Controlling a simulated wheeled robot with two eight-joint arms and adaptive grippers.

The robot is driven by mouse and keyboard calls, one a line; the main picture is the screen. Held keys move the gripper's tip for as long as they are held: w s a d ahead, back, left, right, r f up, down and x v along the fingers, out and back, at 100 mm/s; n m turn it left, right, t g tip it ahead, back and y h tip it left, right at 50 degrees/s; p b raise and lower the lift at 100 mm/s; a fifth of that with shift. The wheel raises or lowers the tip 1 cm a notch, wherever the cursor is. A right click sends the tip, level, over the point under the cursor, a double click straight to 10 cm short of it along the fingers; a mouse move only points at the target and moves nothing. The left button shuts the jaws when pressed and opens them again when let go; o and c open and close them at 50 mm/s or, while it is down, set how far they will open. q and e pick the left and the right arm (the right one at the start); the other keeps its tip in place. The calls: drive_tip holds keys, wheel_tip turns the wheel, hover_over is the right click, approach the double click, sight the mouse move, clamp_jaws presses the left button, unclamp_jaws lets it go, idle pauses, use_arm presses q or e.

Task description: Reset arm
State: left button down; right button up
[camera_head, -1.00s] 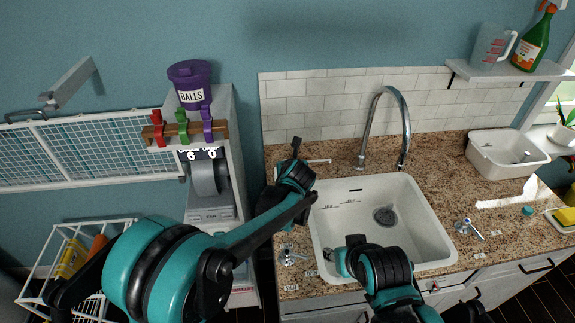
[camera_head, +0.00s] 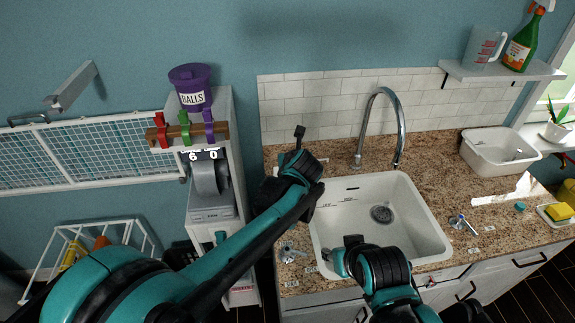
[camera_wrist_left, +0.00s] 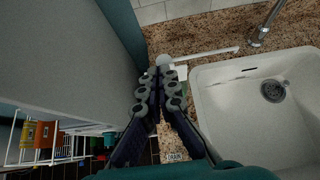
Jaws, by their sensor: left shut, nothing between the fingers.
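My left arm (camera_head: 235,237) comes in from the left and ends over the counter's left end, beside the sink. The left gripper (camera_wrist_left: 160,78) shows in the left wrist view with its two grey-padded fingers together and nothing held. It points towards the counter left of the sink. In the head view the arm hides most of its fingers. My right arm comes in from the bottom, and its gripper (camera_head: 345,252) is over the front left of the sink. Its fingers are mostly hidden and too small to read.
The white sink (camera_head: 425,222) is empty, with a tall faucet (camera_head: 400,125) behind it. A white tub (camera_head: 490,155) stands on the granite counter at right. A tall grey cabinet (camera_head: 238,165) with a purple BALLS bucket (camera_head: 190,85) stands left of the counter. A wire rack (camera_head: 90,155) is farther left.

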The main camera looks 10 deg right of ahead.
use_arm(q)
drive_tip(key=s+a+f+n+g+b, duration=0.1)
drive_tip(key=s+a+f+n+b, duration=0.15)
drive_tip(key=s+a+n, duration=0.5)
drive_tip(key=s+a+f+n+g+b, duration=0.1)
drive_tip(key=s+a+n+b, duration=0.3)
drive_tip(key=a+n, duration=0.55)
drive_tip(key=s+a+f+n+b, duration=0.3)
drive_tip(key=s+a+f+n, duration=0.2)
drive_tip(key=s+f+n, duration=0.2)
drive_tip(key=s+a+f+n+g+b, duration=0.1)
drive_tip(key=s+a+f+n+b, duration=0.3)
drive_tip(key=s+n, duration=0.7)
wheel_tip(320, 180, down, 3)
drive_tip(key=shift+a+n, duration=0.5)
drive_tip(key=shift+a, duration=0.5)
use_arm(e)
wheel_tip(320, 180, down, 13)
use_arm(q)
drive_tip(key=shift+s, duration=0.1)
use_arm(e)
drive_tip(key=shift+f, duration=0.1)
drive_tip(key=shift+c, duration=0.7)
use_arm(q)
drive_tip(key=shift+d, duration=0.1)
use_arm(e)
drive_tip(key=shift+d, duration=0.1)
